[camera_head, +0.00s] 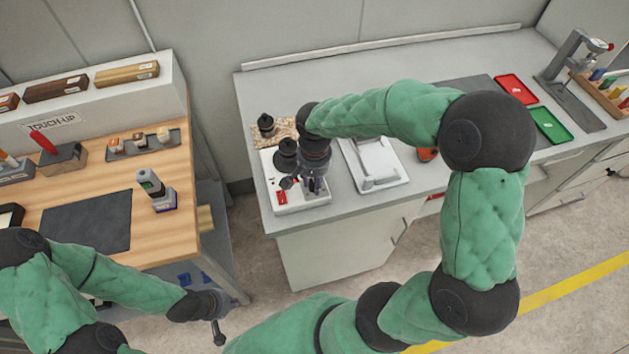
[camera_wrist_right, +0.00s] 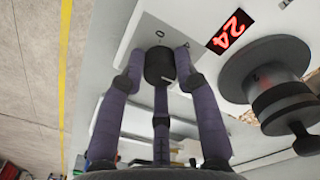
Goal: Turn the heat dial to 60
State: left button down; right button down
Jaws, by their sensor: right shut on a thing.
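The black heat dial (camera_wrist_right: 159,65) sits on the white panel of the coater (camera_head: 290,198). In the right wrist view, the purple-grey fingers of my right gripper (camera_wrist_right: 159,68) are shut around the dial, one on each side, with a third finger below. A red display (camera_wrist_right: 229,31) beside the dial reads 24, shown turned in the picture. In the head view my right gripper (camera_head: 314,186) reaches down over the coater and hides the dial. My left gripper (camera_head: 217,325) hangs low over the floor, away from the coater; its fingers are too small to read.
A larger dark round knob (camera_wrist_right: 265,68) stands near the display. A white tray (camera_head: 373,164) lies right of the coater. Red (camera_head: 516,88) and green (camera_head: 549,124) trays lie farther right.

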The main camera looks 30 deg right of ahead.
dwell(0.3)
jog(key=c, duration=0.9)
grip_release()
notch_tip(320, 180, up, 12)
dwell(0.4)
